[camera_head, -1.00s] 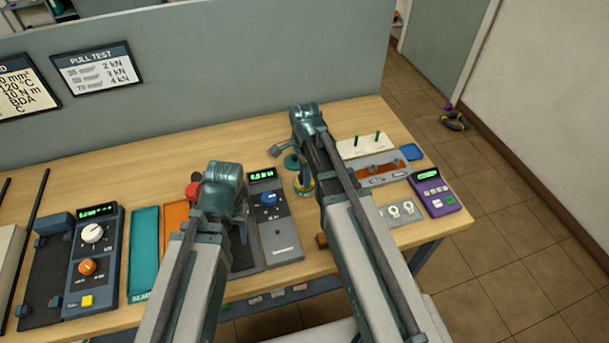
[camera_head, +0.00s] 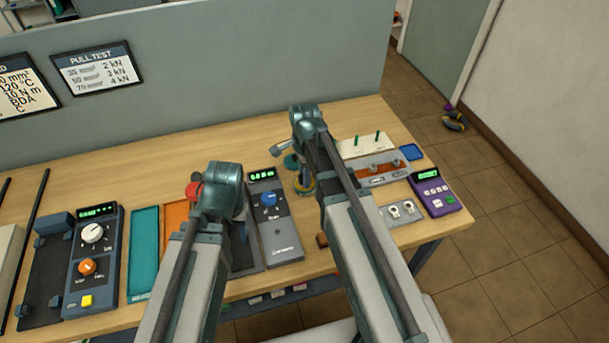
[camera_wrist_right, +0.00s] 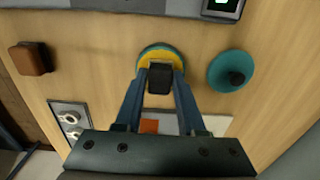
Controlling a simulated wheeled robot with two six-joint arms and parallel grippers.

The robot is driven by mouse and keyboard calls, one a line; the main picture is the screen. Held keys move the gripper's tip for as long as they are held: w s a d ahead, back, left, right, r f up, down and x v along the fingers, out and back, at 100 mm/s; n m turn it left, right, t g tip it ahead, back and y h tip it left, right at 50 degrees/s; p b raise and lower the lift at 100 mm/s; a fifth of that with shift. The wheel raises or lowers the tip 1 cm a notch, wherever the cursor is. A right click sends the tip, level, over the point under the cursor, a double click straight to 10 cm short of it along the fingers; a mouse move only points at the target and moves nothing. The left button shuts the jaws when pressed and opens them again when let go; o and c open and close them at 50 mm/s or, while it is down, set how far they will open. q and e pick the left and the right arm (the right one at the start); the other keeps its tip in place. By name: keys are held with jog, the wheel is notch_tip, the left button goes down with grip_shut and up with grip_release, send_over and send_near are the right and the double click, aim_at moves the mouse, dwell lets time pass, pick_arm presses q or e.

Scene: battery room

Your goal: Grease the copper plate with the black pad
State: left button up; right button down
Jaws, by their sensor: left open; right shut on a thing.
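My right gripper shows in the right wrist view (camera_wrist_right: 160,82), shut on the black pad (camera_wrist_right: 160,78). The pad is over a round yellow tin with a teal rim (camera_wrist_right: 155,54); whether it touches the contents is unclear. In the head view the tin (camera_head: 303,190) stands below my right wrist. The copper plate (camera_head: 374,172) lies in a grey fixture to the right; an orange-brown patch (camera_wrist_right: 149,126) between my fingers may be part of it. My left gripper (camera_head: 242,230) is at the left, mostly hidden by its own arm, and open.
A teal lid with a black knob (camera_wrist_right: 231,70) lies beside the tin. A brown block (camera_wrist_right: 30,58) is on the other side. A grey meter (camera_head: 277,225), a purple meter (camera_head: 434,192), a white pegboard (camera_head: 362,145) and a teal tray (camera_head: 144,250) stand on the wooden bench (camera_head: 180,165).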

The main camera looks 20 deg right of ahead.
jog(key=shift+r, duration=0.1)
notch_tip(320, 180, up, 7)
jog(key=p, duration=0.7)
pick_arm(q)
notch_tip(320, 180, up, 7)
